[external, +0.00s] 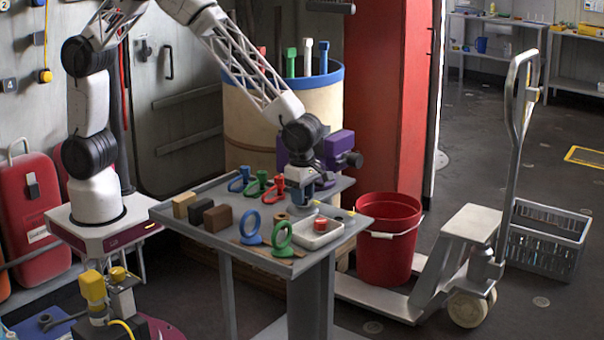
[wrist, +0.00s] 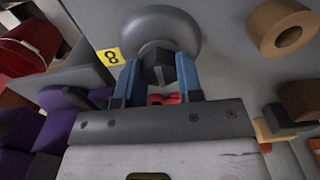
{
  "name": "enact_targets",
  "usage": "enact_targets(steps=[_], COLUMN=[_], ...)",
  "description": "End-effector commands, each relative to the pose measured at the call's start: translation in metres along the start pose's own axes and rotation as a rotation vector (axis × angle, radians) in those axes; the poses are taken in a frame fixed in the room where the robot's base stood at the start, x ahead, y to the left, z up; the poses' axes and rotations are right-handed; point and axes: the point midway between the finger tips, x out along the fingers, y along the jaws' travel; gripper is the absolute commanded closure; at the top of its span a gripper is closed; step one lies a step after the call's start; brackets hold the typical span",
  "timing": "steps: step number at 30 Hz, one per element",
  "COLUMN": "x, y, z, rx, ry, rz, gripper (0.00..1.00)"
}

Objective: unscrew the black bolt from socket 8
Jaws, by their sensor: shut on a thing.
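My gripper (wrist: 158,82) points down at the worktable, with its blue fingers closed on the black bolt (wrist: 157,66) in the wrist view. The bolt sits at a round grey socket (wrist: 160,24), beside a yellow label with the number 8 (wrist: 111,56). How deep the bolt sits in the socket I cannot tell. In the external view my gripper (external: 300,200) is low over the table's right half, and the bolt is too small to make out there.
The grey table (external: 185,212) also bears brown blocks (external: 218,217), blue and green rings (external: 251,228) and a white tray (external: 315,238) with a red piece. A tan ring (wrist: 286,27) lies near the socket. A red bucket (external: 389,250) stands right of the table.

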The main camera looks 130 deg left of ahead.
Motion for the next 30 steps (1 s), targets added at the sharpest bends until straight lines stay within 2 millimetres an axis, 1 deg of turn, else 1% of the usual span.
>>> enact_targets(steps=[4,11,12,17,26,30], x=[0.0005,0.0006,0.0006,0.0005,0.0000,-0.0043], y=[-0.0001,-0.0001,-0.0001,-0.0001,-0.0001,0.0000], z=[-0.0003,-0.0003,-0.0003,-0.0003,-0.0002,0.0000], rx=[-0.047,-0.049,-0.049,-0.049,-0.048,-0.048], ry=[0.001,0.001,0.001,0.001,0.001,0.000], rz=[0.000,0.000,0.000,0.000,0.000,0.000], gripper=[0.97,0.97,0.62,0.37,0.37,0.37])
